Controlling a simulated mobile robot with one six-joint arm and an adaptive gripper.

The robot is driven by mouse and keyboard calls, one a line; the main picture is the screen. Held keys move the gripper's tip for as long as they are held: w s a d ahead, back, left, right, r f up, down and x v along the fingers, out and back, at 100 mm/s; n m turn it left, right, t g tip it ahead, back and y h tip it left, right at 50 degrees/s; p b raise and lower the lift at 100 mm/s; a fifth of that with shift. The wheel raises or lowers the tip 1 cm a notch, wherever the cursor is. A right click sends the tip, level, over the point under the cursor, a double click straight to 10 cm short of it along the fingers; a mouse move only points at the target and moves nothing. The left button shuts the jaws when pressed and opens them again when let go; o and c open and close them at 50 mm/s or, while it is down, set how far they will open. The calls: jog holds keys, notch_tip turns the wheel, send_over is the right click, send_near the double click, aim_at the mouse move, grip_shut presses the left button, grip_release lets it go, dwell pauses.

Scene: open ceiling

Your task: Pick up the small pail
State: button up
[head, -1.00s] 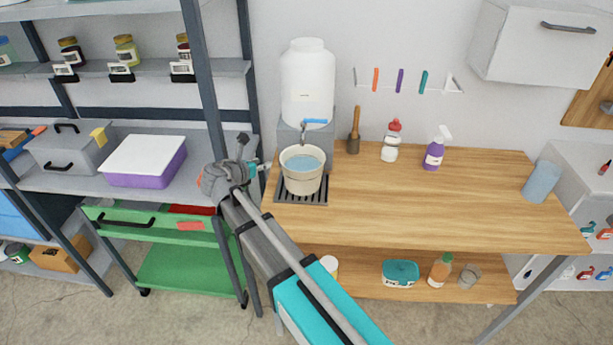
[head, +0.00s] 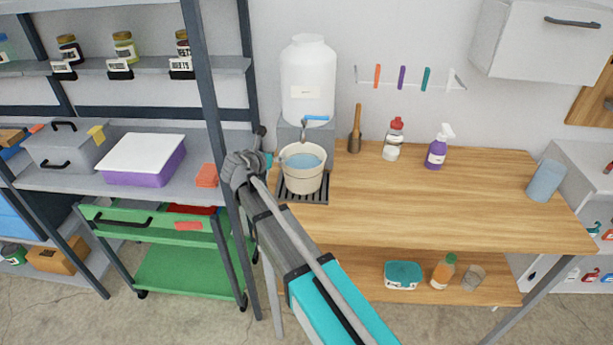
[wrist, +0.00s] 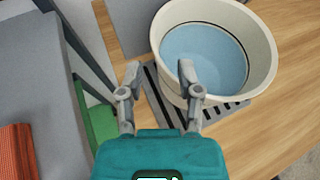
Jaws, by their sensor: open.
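The small pail (head: 303,179) is cream-coloured and filled with pale blue water. It stands upright on a dark slatted drip grate (head: 316,197) at the left end of the wooden bench, below the tap of a white water tank. My gripper (head: 262,148) is at the pail's left in the head view, partly hidden by my own wrist. In the wrist view, the pail (wrist: 214,52) fills the upper right, and my gripper (wrist: 160,80) is open and empty, its right fingertip overlapping the pail's near rim in the picture. I cannot tell whether they touch.
The white water tank (head: 308,80) stands behind the pail. A wooden mallet-like tool (head: 355,130), a red-capped bottle (head: 393,140) and a purple spray bottle (head: 438,147) stand to the right. A metal shelf post (head: 213,100) is close on the left. The bench's middle (head: 430,205) is clear.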

aim_at(284, 150)
jog(key=shift+w+d+f, duration=0.1)
jog(key=shift+w, duration=0.2)
jog(key=shift+a+b+x, duration=0.15)
jog(key=shift+b+x, duration=0.25)
jog(key=shift+x, duration=0.6)
jog(key=shift+a+b+x, duration=0.1)
jog(key=shift+b+x, duration=0.3)
jog(key=shift+x, duration=0.65)
jog(key=shift+w+d+f, duration=0.2)
jog(key=shift+w+d, duration=0.1)
jog(key=shift+w, duration=0.3)
grip_shut()
